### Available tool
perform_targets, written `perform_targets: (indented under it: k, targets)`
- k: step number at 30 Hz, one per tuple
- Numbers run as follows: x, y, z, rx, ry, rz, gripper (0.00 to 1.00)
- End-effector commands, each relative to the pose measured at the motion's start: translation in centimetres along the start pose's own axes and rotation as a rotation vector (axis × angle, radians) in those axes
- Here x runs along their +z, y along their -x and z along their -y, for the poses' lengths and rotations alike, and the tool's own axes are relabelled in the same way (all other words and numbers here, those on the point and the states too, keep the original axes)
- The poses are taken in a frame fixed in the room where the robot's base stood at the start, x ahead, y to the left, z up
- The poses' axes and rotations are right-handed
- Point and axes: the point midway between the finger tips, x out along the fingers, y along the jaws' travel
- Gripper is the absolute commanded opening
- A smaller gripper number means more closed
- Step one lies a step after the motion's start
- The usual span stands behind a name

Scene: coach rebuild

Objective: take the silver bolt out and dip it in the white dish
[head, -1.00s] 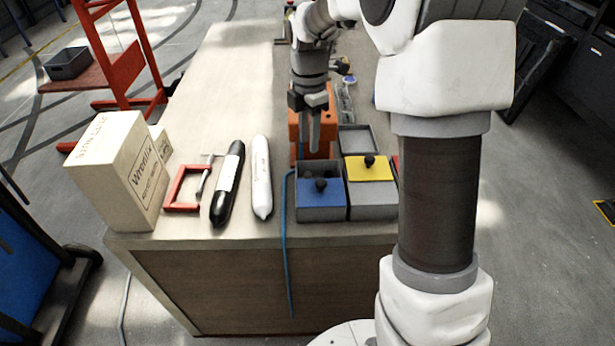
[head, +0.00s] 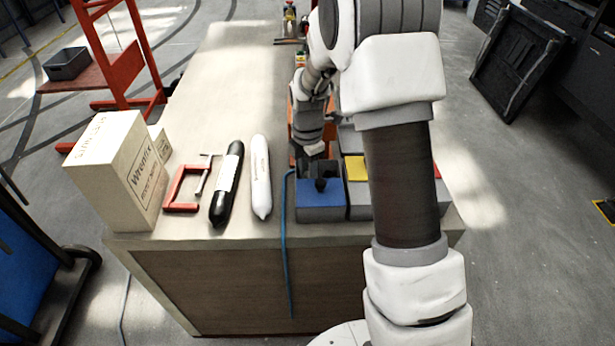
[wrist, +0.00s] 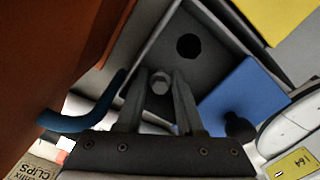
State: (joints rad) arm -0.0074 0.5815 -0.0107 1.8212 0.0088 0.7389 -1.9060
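The silver bolt (wrist: 159,82) shows its hexagonal head in the wrist view, inside a grey box (wrist: 148,52) with a blue lid (wrist: 246,100) drawn over part of it. My gripper (wrist: 159,76) reaches into the uncovered part, one finger on each side of the bolt. The fingers look apart, with a narrow gap beside the bolt head. In the head view my gripper (head: 316,152) is over the back of the blue-lidded box (head: 320,212), its fingertips hidden. I cannot make out a white dish in either view.
A yellow-lidded box (head: 356,170) stands right of the blue-lidded one. An orange object (wrist: 45,60) and a blue cable (wrist: 85,118) are close to my gripper. White (head: 261,178) and black (head: 227,185) tubes, a red-framed tool (head: 180,190) and a carton (head: 125,170) lie left.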

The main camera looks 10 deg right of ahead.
Motion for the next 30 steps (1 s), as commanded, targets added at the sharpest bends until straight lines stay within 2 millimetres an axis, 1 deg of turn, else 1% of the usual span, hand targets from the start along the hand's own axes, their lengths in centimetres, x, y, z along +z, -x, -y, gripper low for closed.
perform_targets:
  k: [4, 5, 9, 11, 23, 26, 30]
  targets:
    - [0.0, 0.0, 0.0, 0.000, 0.000, 0.000, 0.36]
    - [0.0, 0.0, 0.0, 0.000, 0.000, 0.000, 0.34]
    - [0.0, 0.0, 0.0, 0.000, 0.000, 0.000, 0.09]
    - [0.0, 0.0, 0.0, 0.000, 0.000, 0.000, 0.00]
    - [0.0, 0.2, 0.0, 0.001, 0.000, 0.000, 0.00]
    - [0.1, 0.6, 0.0, 0.002, 0.000, 0.001, 0.00]
    - [0.1, 2.2, -0.1, 0.004, -0.001, 0.001, 0.00]
